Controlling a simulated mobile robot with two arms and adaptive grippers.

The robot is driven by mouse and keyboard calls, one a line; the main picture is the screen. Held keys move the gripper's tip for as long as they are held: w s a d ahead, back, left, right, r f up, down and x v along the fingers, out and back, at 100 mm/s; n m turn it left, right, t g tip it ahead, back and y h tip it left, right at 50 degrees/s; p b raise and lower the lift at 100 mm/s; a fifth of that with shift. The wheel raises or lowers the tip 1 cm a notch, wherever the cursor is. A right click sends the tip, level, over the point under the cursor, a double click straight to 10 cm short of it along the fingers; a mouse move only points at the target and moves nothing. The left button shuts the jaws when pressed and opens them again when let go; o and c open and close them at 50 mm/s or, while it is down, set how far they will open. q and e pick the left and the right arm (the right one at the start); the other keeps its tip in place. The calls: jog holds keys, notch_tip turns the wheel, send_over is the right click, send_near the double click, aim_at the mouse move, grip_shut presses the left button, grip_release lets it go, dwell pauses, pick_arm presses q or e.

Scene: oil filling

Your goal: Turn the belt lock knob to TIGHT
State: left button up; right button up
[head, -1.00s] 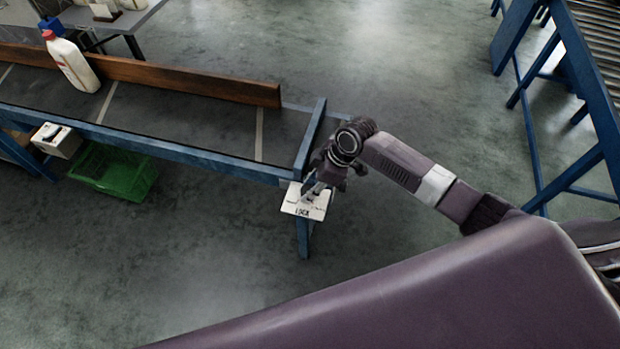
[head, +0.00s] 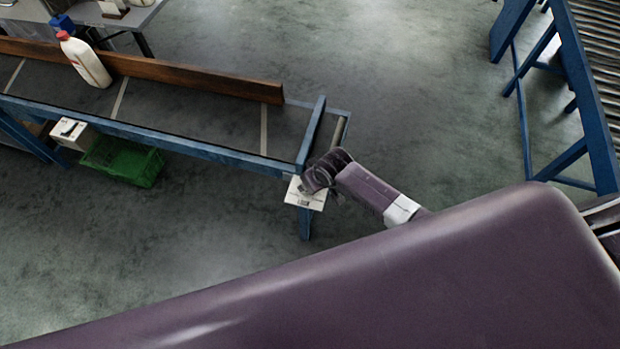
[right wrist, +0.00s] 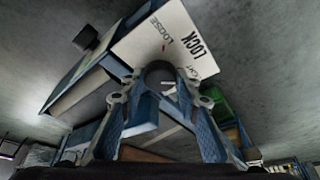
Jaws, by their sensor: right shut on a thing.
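The belt lock box (head: 304,198) is a white box at the right end of the conveyor frame. In the right wrist view its white face (right wrist: 183,33) shows the words LOOSE and LOCK, and a third label is partly covered. The dark round lock knob (right wrist: 160,72) is between the fingertips of my right gripper (right wrist: 160,84), which is shut on it. A small red mark shows on the face close to the knob; which label the knob points to cannot be told. In the head view the right gripper is mostly hidden by its own wrist. My left gripper is not in view.
The conveyor belt (head: 190,118) carries a white bottle with a red cap (head: 84,60) beside a wooden rail (head: 200,80). A green crate (head: 124,162) and a white switch box (head: 74,134) are at the left. A roller conveyor (head: 590,80) stands at the right. The floor between is clear.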

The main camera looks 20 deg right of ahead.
jog(key=shift+w+r+m+p, duration=0.1)
jog(key=shift+m+p, duration=0.2)
jog(key=shift+m, duration=0.3)
jog(key=o, duration=0.9)
jog(key=shift+c, duration=0.2)
jog(key=a+v, duration=0.1)
jog(key=v, duration=1.1)
jog(key=shift+d, duration=0.25)
